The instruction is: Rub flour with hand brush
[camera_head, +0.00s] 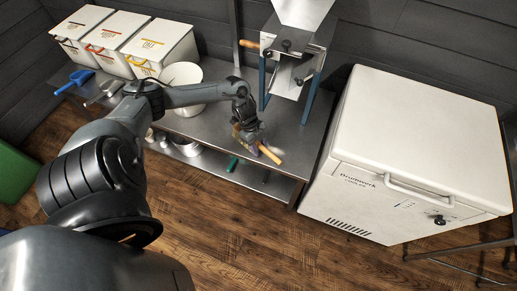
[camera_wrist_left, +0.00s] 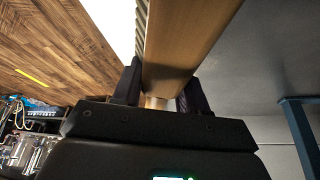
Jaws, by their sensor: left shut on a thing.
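My left gripper (camera_head: 246,130) is at the front edge of the steel table, below the mill. It is shut on the hand brush (camera_head: 270,154), whose orange-brown wooden end sticks out past the table edge. In the left wrist view the brush's wood (camera_wrist_left: 180,40) runs up between the two dark fingers (camera_wrist_left: 160,88), with a pale ridged strip along its left side. A faint whitish patch, perhaps flour (camera_head: 262,127), shows on the table just right of the gripper. The gripper hides part of the brush. My right gripper is not in view.
The mill (camera_head: 290,50) stands on blue legs behind the gripper. A white bucket (camera_head: 183,75), a blue scoop (camera_head: 75,80) and several white bins (camera_head: 160,45) are to the left. A white chest cooler (camera_head: 415,130) stands close on the right. A lower shelf (camera_head: 250,178) holds small items.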

